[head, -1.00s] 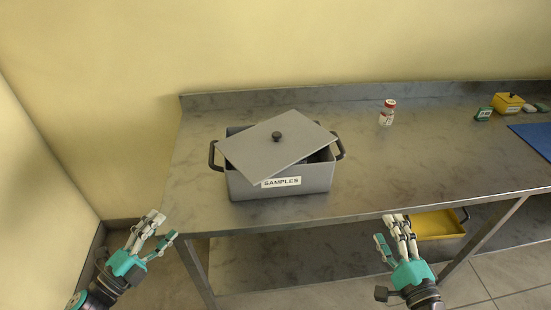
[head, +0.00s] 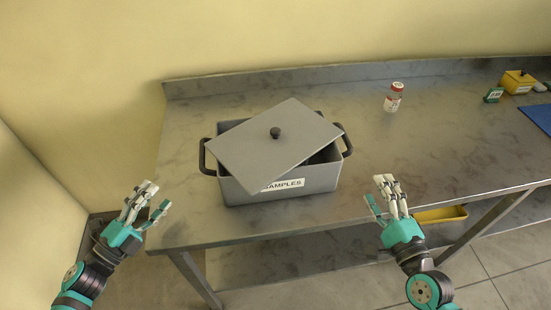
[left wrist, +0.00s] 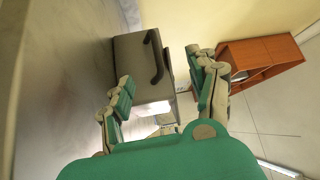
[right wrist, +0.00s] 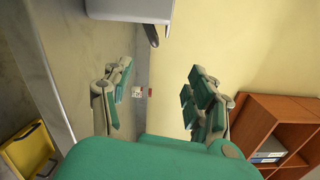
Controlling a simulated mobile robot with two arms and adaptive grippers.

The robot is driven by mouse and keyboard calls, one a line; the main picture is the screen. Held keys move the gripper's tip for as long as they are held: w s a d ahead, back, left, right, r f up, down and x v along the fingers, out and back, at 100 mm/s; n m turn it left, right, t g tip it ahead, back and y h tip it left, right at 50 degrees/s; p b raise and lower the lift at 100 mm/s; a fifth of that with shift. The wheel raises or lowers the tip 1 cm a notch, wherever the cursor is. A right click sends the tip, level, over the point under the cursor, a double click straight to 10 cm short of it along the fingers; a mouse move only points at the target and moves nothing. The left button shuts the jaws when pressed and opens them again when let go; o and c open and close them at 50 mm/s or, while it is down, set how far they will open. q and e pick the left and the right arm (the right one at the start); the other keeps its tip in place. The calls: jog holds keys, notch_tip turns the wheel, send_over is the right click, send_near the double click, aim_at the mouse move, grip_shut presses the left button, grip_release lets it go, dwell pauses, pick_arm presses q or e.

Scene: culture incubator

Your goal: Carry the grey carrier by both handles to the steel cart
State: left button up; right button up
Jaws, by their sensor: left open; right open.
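The grey carrier (head: 240,191) stands on a steel table, with a "SAMPLES" label on its front. Its grey lid (head: 262,155) with a black knob lies askew across the top, leaving gaps at the corners. Its dark left handle (head: 205,158) and right handle (head: 347,140) stick out at the ends. My left gripper (head: 148,198) is open and empty, left of the carrier and apart from it. My right gripper (head: 382,195) is open and empty, right of and in front of the carrier. The carrier (left wrist: 140,68) also shows in the left wrist view. The steel cart cannot be identified.
A red-capped jar (head: 393,98) stands on the steel table (head: 420,150) right of the carrier. A yellow tray (head: 440,215) is on the lower shelf. A wooden shelf unit (right wrist: 270,125) shows in the right wrist view.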

aim_at(201, 147)
pick_arm(q)
jog(key=x, duration=1.7)
jog(key=shift+w+f, duration=0.15)
jog(key=shift+w, duration=0.1)
pick_arm(e)
jog(key=w+a, duration=0.1)
jog(key=w, duration=0.4)
jog(key=w+a, duration=0.1)
jog(key=w, duration=0.5)
jog(key=w+a, duration=0.1)
jog(key=w, duration=0.5)
jog(key=shift+w, duration=0.2)
jog(key=shift+d, duration=0.1)
pick_arm(q)
grip_shut()
pick_arm(e)
grip_shut()
pick_arm(q)
jog(key=shift+r, duration=0.2)
pick_arm(e)
jog(key=shift+r, duration=0.35)
